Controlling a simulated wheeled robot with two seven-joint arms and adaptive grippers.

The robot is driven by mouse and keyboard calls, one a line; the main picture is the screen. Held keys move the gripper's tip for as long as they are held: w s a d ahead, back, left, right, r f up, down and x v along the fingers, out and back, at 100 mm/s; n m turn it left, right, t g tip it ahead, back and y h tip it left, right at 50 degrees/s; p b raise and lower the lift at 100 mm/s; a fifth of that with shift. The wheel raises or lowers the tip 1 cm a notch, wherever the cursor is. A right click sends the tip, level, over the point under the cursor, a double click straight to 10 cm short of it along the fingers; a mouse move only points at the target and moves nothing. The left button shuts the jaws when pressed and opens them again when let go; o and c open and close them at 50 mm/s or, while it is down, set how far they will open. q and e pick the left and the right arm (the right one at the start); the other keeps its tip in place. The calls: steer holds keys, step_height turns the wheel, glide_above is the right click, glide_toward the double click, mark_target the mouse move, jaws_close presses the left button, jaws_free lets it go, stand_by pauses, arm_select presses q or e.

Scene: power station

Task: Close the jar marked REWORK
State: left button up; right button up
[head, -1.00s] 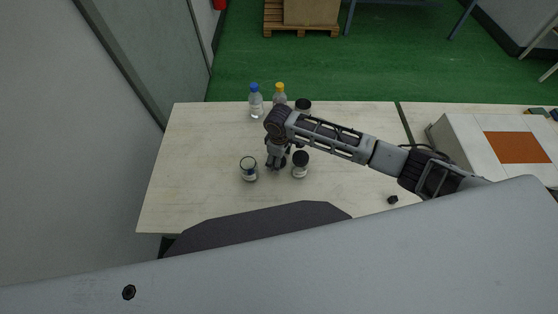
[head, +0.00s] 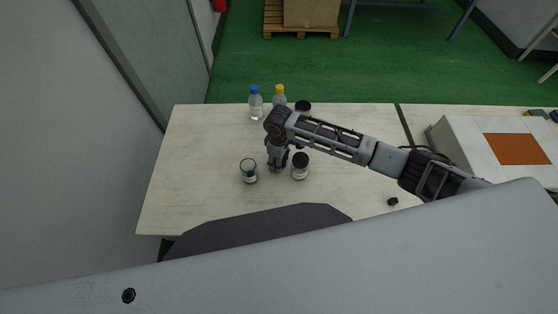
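A glass jar (head: 248,172) with a pale label stands upright on the table; no dark lid shows on it, and its label is too small to read. A second jar (head: 300,168) with a black lid stands to its right. Another black-lidded jar (head: 303,107) stands at the back. I cannot tell which jar is marked REWORK. My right gripper (head: 277,168) points down between the two front jars, close to both. Its fingers are small and dark, so their opening is unclear. I see no loose lid for certain. My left gripper is out of view.
A blue-capped bottle (head: 255,104) and a yellow-capped bottle (head: 279,96) stand at the back of the table (head: 190,190). A small dark object (head: 392,201) lies at the front right. A white box with an orange panel (head: 517,149) is at the far right. The table's left side is clear.

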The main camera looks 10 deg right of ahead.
step_height(320, 180, up, 10)
steer(key=shift+f, duration=0.15)
stand_by(0.4)
stand_by(0.3)
